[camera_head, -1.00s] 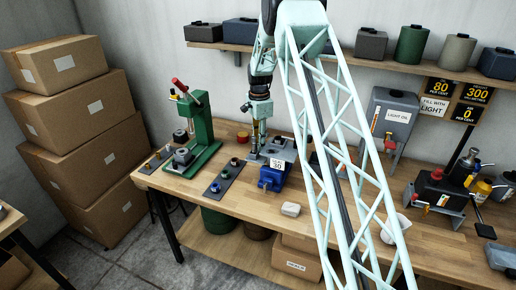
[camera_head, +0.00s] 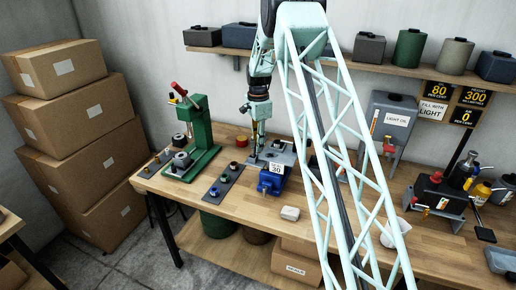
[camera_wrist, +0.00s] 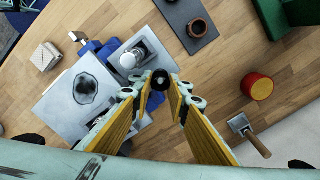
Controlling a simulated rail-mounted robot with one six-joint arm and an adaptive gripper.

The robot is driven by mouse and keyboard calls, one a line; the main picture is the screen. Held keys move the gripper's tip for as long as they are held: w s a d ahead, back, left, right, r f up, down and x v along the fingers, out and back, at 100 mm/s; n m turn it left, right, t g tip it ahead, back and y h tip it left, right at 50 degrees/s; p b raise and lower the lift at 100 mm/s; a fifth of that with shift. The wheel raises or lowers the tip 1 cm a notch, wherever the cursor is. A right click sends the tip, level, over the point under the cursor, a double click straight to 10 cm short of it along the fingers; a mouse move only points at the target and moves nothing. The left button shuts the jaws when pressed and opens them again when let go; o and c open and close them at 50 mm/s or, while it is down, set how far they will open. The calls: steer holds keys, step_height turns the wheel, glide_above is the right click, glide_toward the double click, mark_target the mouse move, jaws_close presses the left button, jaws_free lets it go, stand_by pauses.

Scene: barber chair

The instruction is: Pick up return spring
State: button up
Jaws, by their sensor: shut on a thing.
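My gripper (camera_wrist: 161,90) points down beside the blue fixture, its yellow-padded fingers shut on a small dark round-ended part (camera_wrist: 159,80) at their tips. This part looks like the return spring, but it is seen end-on and its coils cannot be made out. In the head view my gripper (camera_head: 255,155) stands at the left side of the blue fixture (camera_head: 271,181), and the held part is too small to tell. The fixture's grey top plate (camera_wrist: 63,108) has a dark opening, with a silver cylinder (camera_wrist: 130,60) near the fingertips.
A dark mat (camera_wrist: 188,20) bears a brown ring. A green press (camera_head: 199,135) stands left; a pale block (camera_head: 290,213) lies in front.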

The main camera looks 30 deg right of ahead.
step_height(320, 180, up, 9)
steer(key=shift+f, duration=0.15)
stand_by(0.4)
stand_by(0.6)
